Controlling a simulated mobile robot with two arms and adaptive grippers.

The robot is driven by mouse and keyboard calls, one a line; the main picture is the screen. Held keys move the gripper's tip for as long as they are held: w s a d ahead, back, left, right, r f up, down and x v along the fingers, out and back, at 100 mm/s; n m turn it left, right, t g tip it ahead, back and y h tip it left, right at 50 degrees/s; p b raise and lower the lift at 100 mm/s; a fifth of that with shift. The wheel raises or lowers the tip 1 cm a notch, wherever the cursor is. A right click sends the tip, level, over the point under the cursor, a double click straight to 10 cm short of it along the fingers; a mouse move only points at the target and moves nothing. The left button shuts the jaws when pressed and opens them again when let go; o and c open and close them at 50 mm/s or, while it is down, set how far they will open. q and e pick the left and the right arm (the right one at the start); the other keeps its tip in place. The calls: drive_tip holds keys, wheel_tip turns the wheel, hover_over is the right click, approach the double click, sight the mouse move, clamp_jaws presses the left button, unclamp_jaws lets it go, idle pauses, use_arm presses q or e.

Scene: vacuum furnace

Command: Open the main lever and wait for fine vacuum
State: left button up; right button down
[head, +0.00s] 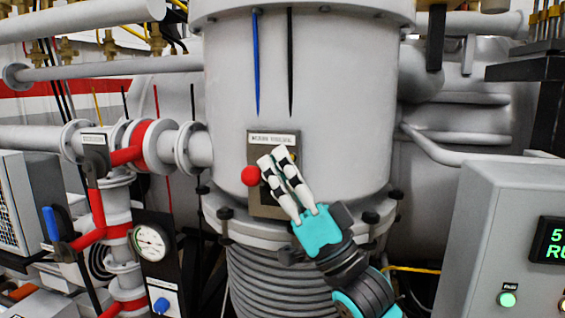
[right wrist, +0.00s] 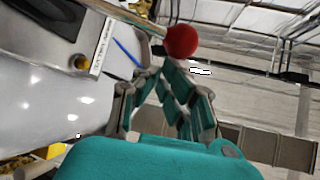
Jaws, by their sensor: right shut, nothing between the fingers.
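The main lever has a red ball knob (head: 251,175) and sits on a dark labelled plate (head: 262,207) on the front of the big grey cylindrical vessel. My right gripper (head: 272,158) is shut and empty in front of that plate, its checkered fingers just right of the knob. The right wrist view shows the red knob (right wrist: 181,41) on its rod beyond the closed fingertips (right wrist: 162,76), seemingly apart from them. The fingers hide part of the plate. My left gripper is not in view.
A grey control box (head: 495,225) with a partly cut-off green display (head: 553,240) and a lit green button (head: 507,299) stands at right. At left are red-banded pipes (head: 125,155), a round gauge (head: 149,243) and a blue-handled valve (head: 50,224). Bellows (head: 275,285) lie below the vessel.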

drive_tip(key=shift+s+f+n+g+y+b, duration=0.15)
drive_tip(key=shift+n+g+y+b, duration=0.2)
drive_tip(key=shift+n, duration=0.2)
drive_tip(key=shift+s+f+n+g+y+b, duration=0.15)
drive_tip(key=shift+n+g+y+b, duration=0.15)
drive_tip(key=shift+n+g, duration=0.2)
